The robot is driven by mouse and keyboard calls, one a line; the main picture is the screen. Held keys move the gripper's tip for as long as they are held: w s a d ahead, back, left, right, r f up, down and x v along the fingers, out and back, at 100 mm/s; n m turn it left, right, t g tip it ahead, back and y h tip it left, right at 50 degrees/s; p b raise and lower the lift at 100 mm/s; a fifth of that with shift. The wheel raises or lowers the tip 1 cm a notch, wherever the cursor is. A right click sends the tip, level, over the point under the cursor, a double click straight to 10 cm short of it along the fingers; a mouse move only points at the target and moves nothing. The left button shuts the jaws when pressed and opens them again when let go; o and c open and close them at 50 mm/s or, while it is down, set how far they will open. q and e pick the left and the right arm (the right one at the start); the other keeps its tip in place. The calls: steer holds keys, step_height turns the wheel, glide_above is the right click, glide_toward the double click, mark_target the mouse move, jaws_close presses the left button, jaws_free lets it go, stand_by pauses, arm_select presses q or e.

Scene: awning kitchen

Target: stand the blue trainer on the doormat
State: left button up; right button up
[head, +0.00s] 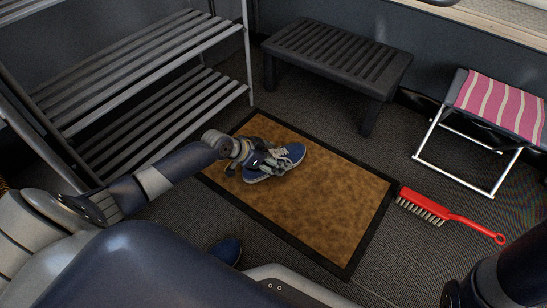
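A blue trainer (289,158) with a pale sole and light laces is on the brown doormat (310,205), in its upper left part. It looks upright, with its toe to the right. My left gripper (262,160) is at the trainer's heel end, low over the mat, and overlaps that part of the shoe. Its fingers hide the heel, and I cannot tell whether they grip it or stand apart around it. A second blue shoe (227,250) is on the grey carpet below the mat, partly hidden by my body. My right arm shows at the lower right, its gripper out of view.
A grey slatted rack (150,70) stands at the left, close to my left arm. A dark slatted bench (335,55) is behind the mat. A pink striped folding stool (500,105) and a red brush (440,213) are at the right. Most of the mat is clear.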

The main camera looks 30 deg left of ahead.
arm_select(q)
steer(key=shift+r, duration=0.1)
steer(key=shift+r+p, duration=0.2)
steer(key=shift+p, duration=0.1)
steer(key=p+v, duration=0.4)
steer(key=v, duration=0.1)
steer(key=shift+s+a+r, duration=0.15)
steer(key=shift+r, duration=0.15)
steer(key=shift+p+v, duration=0.75)
steer(key=shift+v, duration=0.1)
steer(key=shift+f, duration=0.15)
